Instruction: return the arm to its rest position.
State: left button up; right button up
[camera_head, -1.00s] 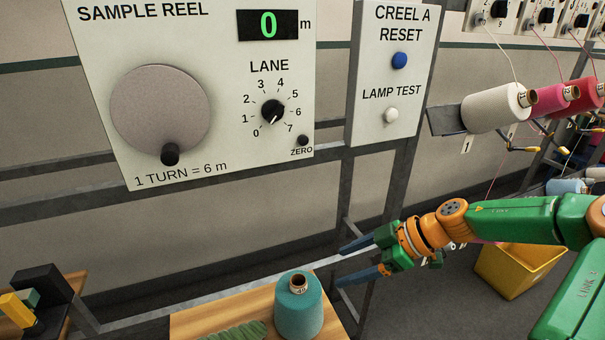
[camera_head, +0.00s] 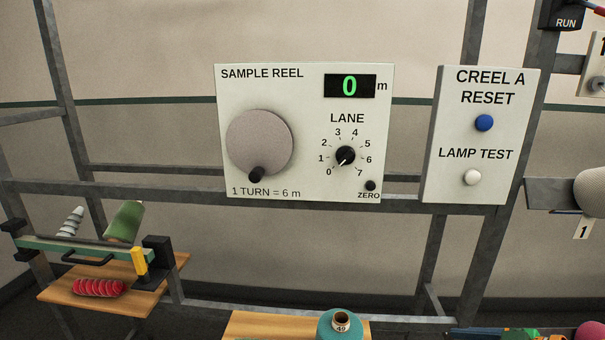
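Only a small part of my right arm shows, at the bottom right edge. Its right gripper (camera_head: 470,333) is cut off by the frame, with a strip of blue, green and orange parts visible. It is right of the teal cone (camera_head: 340,327) and below the reset panel (camera_head: 482,140). I cannot see the gap between its fingers. My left gripper is not in view.
The sample reel panel (camera_head: 300,185) reads 0 m. The teal cone stands on a wooden shelf (camera_head: 270,325). Grey frame bars cross the scene.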

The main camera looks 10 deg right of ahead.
jog(key=w+d+f+m+t+h, duration=0.25)
jog(key=w+f, duration=0.25)
jog(key=f, duration=0.6)
jog(key=s+d+f+m+g+h, duration=0.1)
jog(key=s+f+m+h, duration=0.3)
jog(key=f, duration=1)
jog(key=s+a+f+g, duration=0.3)
jog(key=s+a+f, duration=0.2)
jog(key=s+f, duration=0.4)
jog(key=s+a+f+g, duration=0.35)
jog(key=s+f, duration=0.35)
jog(key=s, duration=0.4)
jog(key=s+a+f+g, duration=0.2)
jog(key=s+a, duration=0.7)
jog(key=s, duration=0.1)
jog(key=shift+s+f+g, duration=0.25)
jog(key=shift+g, duration=0.05)
jog(key=shift+m+y, duration=0.25)
